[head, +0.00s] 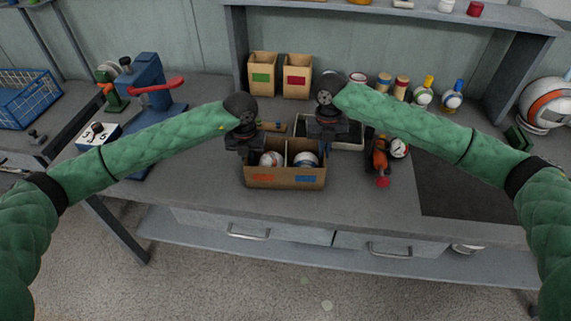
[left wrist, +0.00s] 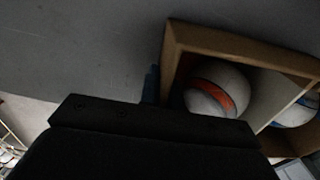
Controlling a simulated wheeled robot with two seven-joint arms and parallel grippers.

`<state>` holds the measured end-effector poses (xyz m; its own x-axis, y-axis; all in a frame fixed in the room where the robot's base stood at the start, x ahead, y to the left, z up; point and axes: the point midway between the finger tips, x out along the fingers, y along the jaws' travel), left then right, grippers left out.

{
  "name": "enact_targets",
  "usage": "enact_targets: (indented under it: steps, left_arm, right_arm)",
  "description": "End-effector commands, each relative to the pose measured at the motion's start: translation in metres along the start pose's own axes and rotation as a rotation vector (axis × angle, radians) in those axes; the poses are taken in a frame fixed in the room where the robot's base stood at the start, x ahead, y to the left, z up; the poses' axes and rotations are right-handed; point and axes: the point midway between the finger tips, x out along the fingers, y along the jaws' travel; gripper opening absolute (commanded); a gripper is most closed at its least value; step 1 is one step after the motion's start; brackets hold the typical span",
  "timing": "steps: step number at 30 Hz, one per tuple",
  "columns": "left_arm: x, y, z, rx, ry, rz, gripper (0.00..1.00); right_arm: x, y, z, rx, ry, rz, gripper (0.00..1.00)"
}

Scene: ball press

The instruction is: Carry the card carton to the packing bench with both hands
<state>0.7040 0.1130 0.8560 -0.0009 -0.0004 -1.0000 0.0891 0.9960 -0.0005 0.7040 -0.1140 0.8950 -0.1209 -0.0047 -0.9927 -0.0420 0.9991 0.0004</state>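The card carton (head: 262,182) is an open brown box with a divider, with an orange and a blue mark on its front. A ball with an orange band (head: 271,159) is in its left compartment and a white and blue ball (head: 305,160) in its right one. My left gripper (head: 244,156) is at the carton's left wall. My right gripper (head: 327,138) is at its back right corner. The fingertips are mostly hidden, so I cannot tell if either grips the card. The left wrist view shows the carton (left wrist: 214,39) close beside the dark gripper body.
A blue press with a red lever (head: 150,80) stands left on the grey bench (head: 215,205). A grey tray (head: 350,145) and an orange pump with a gauge (head: 380,155) are behind and right. Two small card boxes (head: 263,75) stand at the back. A blue basket (head: 25,98) is on another table.

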Motion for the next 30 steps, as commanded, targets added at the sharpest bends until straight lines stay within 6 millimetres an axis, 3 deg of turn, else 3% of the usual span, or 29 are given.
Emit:
enact_targets:
  steps: [8, 21, 30]
  left_arm:
    - [-0.011, 0.001, 0.0, 0.0, -0.001, 0.001, 0.0]
    - [-0.046, 0.001, 0.0, 0.0, 0.0, 0.001, 0.0]
    - [-0.05, 0.001, 0.0, 0.0, 0.0, 0.001, 0.0]
  right_arm:
    - [-0.011, -0.001, -0.001, 0.0, 0.0, -0.001, 0.0]
    - [-0.045, -0.001, -0.005, 0.0, 0.001, -0.001, 0.0]
    - [-0.049, -0.001, -0.006, 0.0, 0.001, -0.002, 0.0]
